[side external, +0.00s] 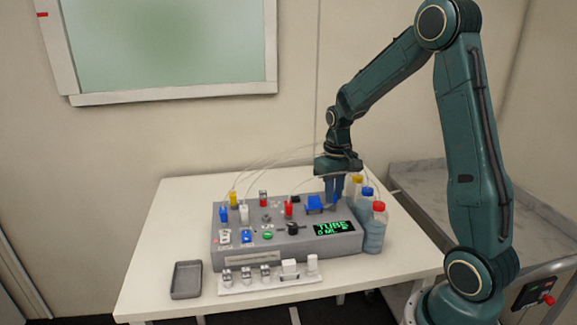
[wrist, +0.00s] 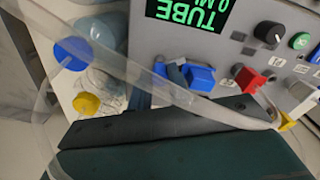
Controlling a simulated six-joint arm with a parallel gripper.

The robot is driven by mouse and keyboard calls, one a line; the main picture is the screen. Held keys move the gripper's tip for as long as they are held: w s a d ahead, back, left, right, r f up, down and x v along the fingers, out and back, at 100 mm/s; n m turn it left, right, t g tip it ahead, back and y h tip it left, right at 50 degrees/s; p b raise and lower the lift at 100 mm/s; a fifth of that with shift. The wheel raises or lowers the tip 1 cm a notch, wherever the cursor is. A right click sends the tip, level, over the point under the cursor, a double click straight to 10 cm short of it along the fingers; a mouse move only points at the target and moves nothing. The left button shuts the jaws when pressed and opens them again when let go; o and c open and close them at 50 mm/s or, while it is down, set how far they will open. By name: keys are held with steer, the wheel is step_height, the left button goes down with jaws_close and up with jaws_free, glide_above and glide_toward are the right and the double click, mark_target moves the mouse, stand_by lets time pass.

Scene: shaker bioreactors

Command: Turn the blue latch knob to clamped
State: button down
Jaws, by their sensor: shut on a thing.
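The blue latch knob (side external: 314,203) is on the top of the grey device (side external: 225,262), left of my gripper and behind the green display. It also shows in the wrist view (wrist: 200,77) below the display. My gripper (side external: 334,198) points down at the right end of the device, with its fingers close together at the knob's right side. A dark finger part overlaps the knob in the wrist view. My gripper is shut on the knob, but the contact is mostly hidden. The knob's exact angle cannot be told.
Bottles with yellow, blue (side external: 368,191) and red (side external: 379,207) caps stand close to the right of my gripper. Clear tubes (wrist: 190,100) arch over the device. A grey tray (side external: 186,280) and a white rack (side external: 240,287) lie in front; the table's left side is free.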

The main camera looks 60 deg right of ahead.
steer(key=m, duration=0.6)
steer(key=shift+m, duration=0.4)
steer(key=c, duration=1.3)
jaws_free()
steer(key=shift+r, duration=0.2)
step_height(320, 180, up, 14)
steer(key=shift+f, duration=0.2)
steer(key=shift+a, duration=0.1)
